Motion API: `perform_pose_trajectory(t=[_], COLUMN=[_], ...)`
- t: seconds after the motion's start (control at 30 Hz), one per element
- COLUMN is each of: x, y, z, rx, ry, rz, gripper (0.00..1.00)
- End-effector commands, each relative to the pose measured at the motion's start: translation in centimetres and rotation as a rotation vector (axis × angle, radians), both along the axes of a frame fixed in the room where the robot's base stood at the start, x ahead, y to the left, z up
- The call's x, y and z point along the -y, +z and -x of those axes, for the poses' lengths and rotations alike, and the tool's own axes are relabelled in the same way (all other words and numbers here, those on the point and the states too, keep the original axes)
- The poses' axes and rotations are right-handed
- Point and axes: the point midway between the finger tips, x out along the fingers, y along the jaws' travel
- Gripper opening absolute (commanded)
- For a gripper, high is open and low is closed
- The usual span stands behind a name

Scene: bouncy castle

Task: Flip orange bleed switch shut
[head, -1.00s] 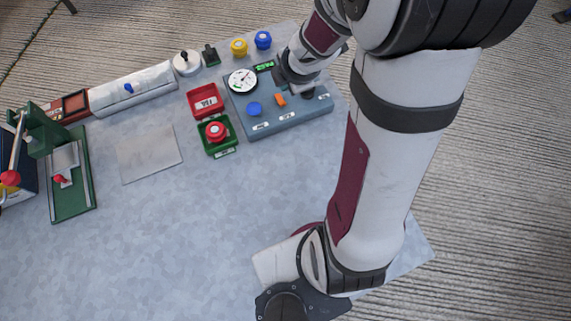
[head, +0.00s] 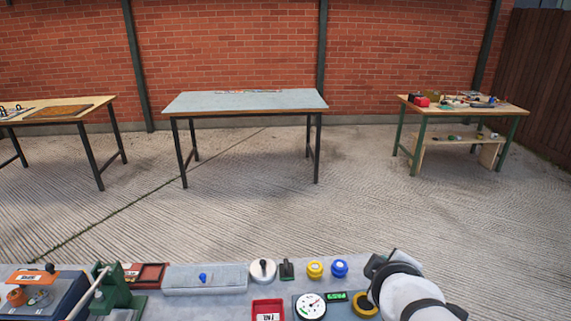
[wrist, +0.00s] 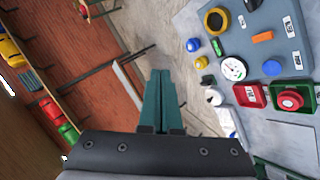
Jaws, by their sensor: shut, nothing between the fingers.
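The orange bleed switch (wrist: 262,37) shows in the wrist view as a small orange bar on the blue-grey panel (wrist: 284,46). I cannot tell whether it is open or shut. In the head view only the panel's far part shows and the switch is out of frame. My gripper (wrist: 160,78) has its green fingers shut and empty, apart from the panel and pointing away from the switch.
Beside the panel are a red tray (wrist: 249,94) and a green tray (wrist: 304,88) with a red button. Yellow (head: 315,270) and blue (head: 339,268) knobs and a white-based lever (head: 263,270) stand behind it. Other tables, including a bare-looking grey one (head: 245,100), stand farther off.

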Motion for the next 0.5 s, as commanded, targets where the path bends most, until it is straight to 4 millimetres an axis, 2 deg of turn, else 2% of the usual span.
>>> perform_pose_trajectory(t=[0.2,0.3,0.5], x=[2.6,3.3,3.3], y=[1.0,0.5,-1.0], z=[3.0,5.1,8.6], rx=[0.068,0.063,0.019], ry=[-0.316,-0.457,-0.65], rz=[-0.116,-0.18,-0.287], gripper=[0.0,0.0,0.0])
